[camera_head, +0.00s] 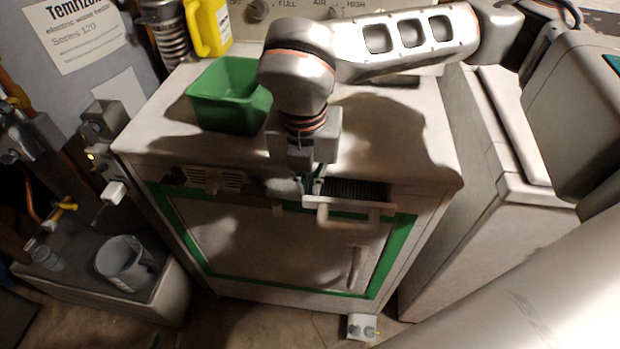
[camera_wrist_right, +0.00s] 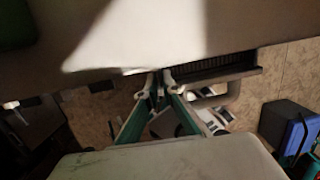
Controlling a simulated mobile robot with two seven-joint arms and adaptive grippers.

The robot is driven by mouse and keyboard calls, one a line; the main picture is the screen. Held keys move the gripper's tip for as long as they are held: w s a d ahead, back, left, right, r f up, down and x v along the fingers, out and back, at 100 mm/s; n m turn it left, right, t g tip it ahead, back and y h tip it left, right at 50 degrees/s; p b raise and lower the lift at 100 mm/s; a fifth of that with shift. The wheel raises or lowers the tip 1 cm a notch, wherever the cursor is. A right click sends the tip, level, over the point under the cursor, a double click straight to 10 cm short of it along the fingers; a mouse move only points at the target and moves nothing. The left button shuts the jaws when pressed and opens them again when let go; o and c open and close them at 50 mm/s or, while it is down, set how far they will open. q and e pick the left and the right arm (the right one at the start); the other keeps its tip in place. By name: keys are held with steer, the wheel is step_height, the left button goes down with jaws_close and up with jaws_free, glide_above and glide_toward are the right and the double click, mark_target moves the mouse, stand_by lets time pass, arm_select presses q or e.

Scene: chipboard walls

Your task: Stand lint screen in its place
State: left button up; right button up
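The lint screen (camera_head: 350,190) is a dark ribbed mesh in a light frame with a grey handle (camera_head: 355,217). It lies nearly flat at the dryer's upper front edge, to the right of centre. It also shows in the right wrist view (camera_wrist_right: 215,66). My right gripper (camera_head: 312,190) points down at the screen's left end. In the wrist view my right gripper's fingertips (camera_wrist_right: 160,75) are close together, beside the screen's left end and left of the handle. I see nothing clearly held; whether they touch the screen is unclear. My left gripper is not in view.
The dryer (camera_head: 420,150) has a green-framed door. A green bin (camera_head: 230,95) and a yellow jug (camera_head: 208,25) stand on top. A grey mug (camera_head: 125,262) is on a low box at left. A light cabinet (camera_head: 490,210) stands close on the right.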

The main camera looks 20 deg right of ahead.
steer(key=shift+s+a, duration=0.5)
steer(key=shift+s, duration=0.4)
steer(key=shift+s+a, duration=0.15)
jaws_close()
steer(key=shift+w+d, duration=0.25)
steer(key=shift+w, duration=0.1)
steer(key=o, duration=0.5)
jaws_free()
steer(key=shift+w, duration=0.1)
